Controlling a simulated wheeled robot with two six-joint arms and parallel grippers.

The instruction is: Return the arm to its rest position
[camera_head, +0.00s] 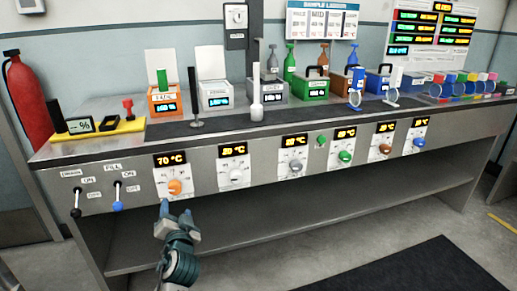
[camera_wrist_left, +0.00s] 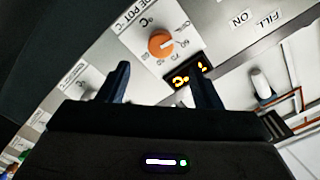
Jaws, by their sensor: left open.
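My left gripper (camera_head: 176,212) is in front of the bench's front panel, just below the orange knob (camera_head: 175,187) under the 70 °C display (camera_head: 170,159). Its two fingers stand apart with nothing between them. In the left wrist view the gripper (camera_wrist_left: 160,85) points at the panel, with the orange knob (camera_wrist_left: 161,42) beyond the fingertips and clear of them. The orange-digit display (camera_wrist_left: 190,75) shows partly behind one finger. My right gripper does not show in either view.
The bench (camera_head: 230,130) carries modules, bottles and stands on top. More knobs, such as the green one (camera_head: 345,157), line the panel. Drain and fill levers (camera_head: 117,206) stick out at the left. A lower shelf (camera_head: 290,215) runs beneath. The floor in front is open, with a dark mat (camera_head: 410,270).

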